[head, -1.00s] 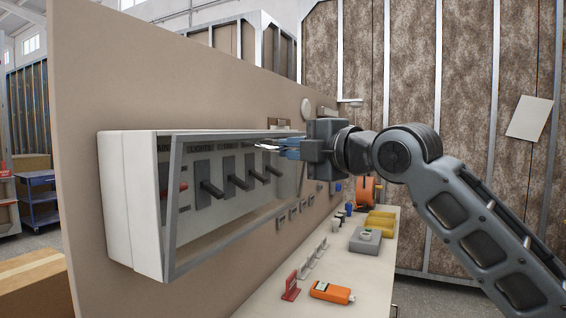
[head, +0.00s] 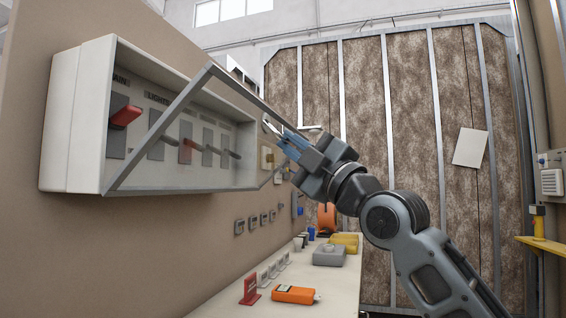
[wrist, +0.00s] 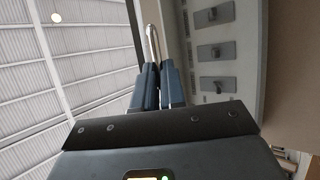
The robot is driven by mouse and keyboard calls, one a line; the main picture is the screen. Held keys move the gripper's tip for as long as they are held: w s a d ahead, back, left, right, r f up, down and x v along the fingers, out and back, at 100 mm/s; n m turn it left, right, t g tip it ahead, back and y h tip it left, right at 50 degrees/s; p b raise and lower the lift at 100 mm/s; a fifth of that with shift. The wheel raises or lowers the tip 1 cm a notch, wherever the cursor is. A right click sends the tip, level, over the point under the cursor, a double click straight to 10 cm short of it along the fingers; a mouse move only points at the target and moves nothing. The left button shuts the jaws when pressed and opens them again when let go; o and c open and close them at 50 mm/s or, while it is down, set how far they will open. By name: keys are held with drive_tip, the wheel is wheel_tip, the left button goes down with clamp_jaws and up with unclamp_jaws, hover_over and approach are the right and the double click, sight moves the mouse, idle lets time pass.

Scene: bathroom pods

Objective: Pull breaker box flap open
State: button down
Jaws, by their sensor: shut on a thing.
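The breaker box (head: 82,120) is a white case on the beige wall panel, with a row of switches inside. My gripper (head: 279,133) is at the flap's raised edge, on the far right side of the box. In the wrist view, my gripper (wrist: 157,75) is shut on a metal loop handle (wrist: 152,42). The flap's frame (wrist: 134,35) runs beside it, and the box's switches (wrist: 215,50) show to the right.
Below the box, a pale counter (head: 325,290) holds an orange device (head: 295,294), a red tag stand (head: 250,291), a grey case (head: 328,254) and a yellow case (head: 345,241). The wall panel stands close on the left. Open space lies in front of the box.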

wheel_tip(320, 180, down, 8)
drive_tip(key=d+m+t+b, duration=0.1)
drive_tip(key=t+b, duration=0.1)
drive_tip(key=b, duration=0.6)
drive_tip(key=shift+s+d, duration=0.2)
drive_tip(key=shift+s, duration=0.05)
drive_tip(key=c, duration=1.2)
unclamp_jaws()
drive_tip(key=shift+r, duration=0.1)
